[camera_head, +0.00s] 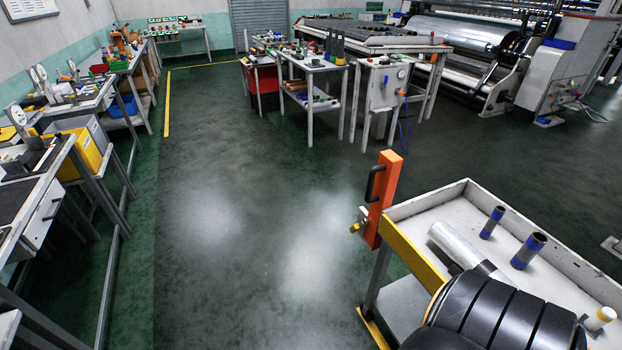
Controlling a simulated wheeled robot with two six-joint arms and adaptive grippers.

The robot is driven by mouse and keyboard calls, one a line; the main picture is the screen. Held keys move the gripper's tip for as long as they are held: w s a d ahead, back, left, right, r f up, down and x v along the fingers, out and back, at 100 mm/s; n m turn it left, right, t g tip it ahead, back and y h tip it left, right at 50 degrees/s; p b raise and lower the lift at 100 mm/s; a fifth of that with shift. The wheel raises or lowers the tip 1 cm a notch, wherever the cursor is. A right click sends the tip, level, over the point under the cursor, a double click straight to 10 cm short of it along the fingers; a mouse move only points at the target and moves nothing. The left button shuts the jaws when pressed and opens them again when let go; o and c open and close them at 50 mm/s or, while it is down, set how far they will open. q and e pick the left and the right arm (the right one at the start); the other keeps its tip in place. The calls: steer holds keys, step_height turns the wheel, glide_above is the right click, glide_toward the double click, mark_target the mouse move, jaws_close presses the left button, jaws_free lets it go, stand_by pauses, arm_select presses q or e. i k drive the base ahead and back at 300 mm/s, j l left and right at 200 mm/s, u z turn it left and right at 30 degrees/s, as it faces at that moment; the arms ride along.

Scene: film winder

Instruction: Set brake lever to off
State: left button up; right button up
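No brake lever can be made out for certain. The film winder (445,48) stands at the far upper right, with a wide silvery roller and a pale end housing (553,78); any lever on it is too small to tell. Closer, an orange upright post (384,200) with a black handle (374,183) stands at the left corner of a white cart (452,196). A small brass-yellow fitting (357,227) sticks out to its left. Neither of my grippers is in view.
Workbenches (40,205) line the left wall. A tool table (312,68) stands at the back centre. The green floor (225,190) between is clear.

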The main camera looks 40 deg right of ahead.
mark_target(356, 227)
steer(key=i+j+z, duration=0.1)
steer(key=i+z, duration=0.3)
steer(key=i+j+z, duration=0.35)
steer(key=i, duration=0.2)
steer(key=i+j+z, duration=0.25)
steer(key=i+z, duration=0.15)
steer(key=i+j+z, duration=0.2)
steer(key=z, duration=0.15)
steer(key=i+j+z, duration=0.3)
steer(key=j+z, duration=0.35)
steer(key=i+j+z, duration=0.15)
steer(key=j+z, duration=0.2)
